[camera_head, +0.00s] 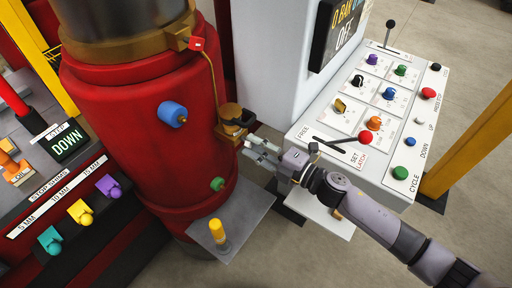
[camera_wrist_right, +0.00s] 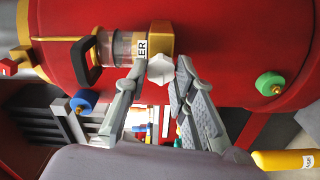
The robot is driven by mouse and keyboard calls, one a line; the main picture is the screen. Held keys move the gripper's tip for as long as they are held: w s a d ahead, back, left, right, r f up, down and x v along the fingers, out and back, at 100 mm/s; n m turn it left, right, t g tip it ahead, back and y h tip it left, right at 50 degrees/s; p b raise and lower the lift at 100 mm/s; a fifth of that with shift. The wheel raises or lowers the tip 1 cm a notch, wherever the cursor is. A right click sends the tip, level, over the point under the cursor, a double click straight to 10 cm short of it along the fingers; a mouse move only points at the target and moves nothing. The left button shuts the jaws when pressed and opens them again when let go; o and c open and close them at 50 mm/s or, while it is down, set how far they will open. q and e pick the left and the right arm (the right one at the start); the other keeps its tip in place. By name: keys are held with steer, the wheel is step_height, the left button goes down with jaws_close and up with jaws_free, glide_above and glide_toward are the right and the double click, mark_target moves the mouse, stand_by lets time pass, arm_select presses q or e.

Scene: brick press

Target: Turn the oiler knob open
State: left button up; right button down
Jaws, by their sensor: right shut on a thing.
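The oiler on the side of the red press body shows in the wrist view as a clear cylinder (camera_wrist_right: 118,47) with a brass end block (camera_wrist_right: 160,38). The pale faceted oiler knob (camera_wrist_right: 160,68) sticks out from that block. My right gripper (camera_wrist_right: 160,76) has its two fingers on either side of the knob and is shut on it. In the head view my right gripper (camera_head: 256,148) reaches the oiler (camera_head: 233,114) from the right, and its fingers mostly hide the knob there. My left gripper is in neither view.
The white control panel (camera_head: 375,110) with its red-knobbed lever (camera_head: 364,137) lies close to the right arm. A blue knob (camera_head: 172,114) and a green knob (camera_head: 217,184) stick out of the press. A yellow-topped post (camera_head: 217,231) stands on the grey plate below.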

steer(key=n, duration=0.1)
steer(key=n+b, duration=0.1)
steer(key=n, duration=0.2)
steer(key=shift+f+n+b, duration=0.25)
steer(key=shift+n+b, duration=0.05)
steer(key=n+b, duration=0.1)
steer(key=n, duration=0.3)
steer(key=shift+n+b, duration=0.3)
steer(key=n+b, duration=0.1)
steer(key=n, duration=0.3)
steer(key=shift+f+n, duration=0.1)
steer(key=shift+n, duration=0.2)
steer(key=shift+n+b, duration=0.7)
steer(key=shift+n, duration=0.9)
steer(key=c, duration=1.3)
jaws_free()
steer(key=shift+w, duration=0.1)
steer(key=shift+c, duration=0.2)
steer(key=shift+d, duration=0.15)
